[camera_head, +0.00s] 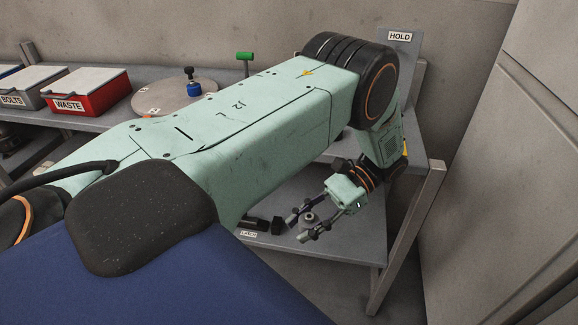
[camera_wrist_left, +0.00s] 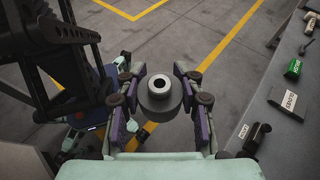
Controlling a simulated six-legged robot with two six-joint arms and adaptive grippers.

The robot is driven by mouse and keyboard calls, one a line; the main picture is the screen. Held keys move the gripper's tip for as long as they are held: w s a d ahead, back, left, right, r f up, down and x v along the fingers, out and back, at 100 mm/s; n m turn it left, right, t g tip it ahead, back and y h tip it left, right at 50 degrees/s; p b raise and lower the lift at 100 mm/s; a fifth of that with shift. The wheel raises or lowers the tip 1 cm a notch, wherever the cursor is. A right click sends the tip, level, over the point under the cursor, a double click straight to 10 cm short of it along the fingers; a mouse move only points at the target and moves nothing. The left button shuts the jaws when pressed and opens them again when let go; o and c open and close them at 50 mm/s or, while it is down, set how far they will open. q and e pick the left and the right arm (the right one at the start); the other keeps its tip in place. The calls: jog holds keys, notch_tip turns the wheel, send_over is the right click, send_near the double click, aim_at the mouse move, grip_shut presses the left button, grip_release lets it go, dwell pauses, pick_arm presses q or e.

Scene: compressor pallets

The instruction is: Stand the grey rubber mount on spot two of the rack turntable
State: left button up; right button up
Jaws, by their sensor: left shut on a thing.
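The grey rubber mount (camera_head: 308,217) is a round grey piece with a dark centre hole. It is held between the fingers of my left gripper (camera_head: 299,228), over the lower shelf in the head view. In the left wrist view the mount (camera_wrist_left: 160,96) sits between both fingers, its holed end facing the camera. The rack turntable (camera_head: 150,101) is a round grey disc on the upper bench, behind my left arm, which hides part of it. A blue piece with a black knob (camera_head: 193,87) stands on it. I cannot read its spot marks. My right gripper is not in view.
A red WASTE bin (camera_head: 91,98) and a grey BOLTS bin (camera_head: 38,95) stand left of the turntable. A green-topped post (camera_head: 245,57) rises behind my arm. A HOLD sign (camera_head: 400,37) stands at the back right. Black pieces lie by a LATCH label (camera_head: 248,234).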

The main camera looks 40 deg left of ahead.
pick_arm(q)
jog(key=s+d+n+t+h, duration=0.2)
jog(key=d+n+h, duration=0.6)
jog(key=n+h, duration=0.3)
jog(key=w+d+r+n+t+h, duration=0.2)
jog(key=w+r+n+t, duration=0.4)
jog(key=n+t, duration=1.1)
jog(key=shift+w+r+n+t+h, duration=0.2)
jog(key=shift+r+n+t+h, duration=0.1)
jog(key=shift+r+t+h, duration=0.6)
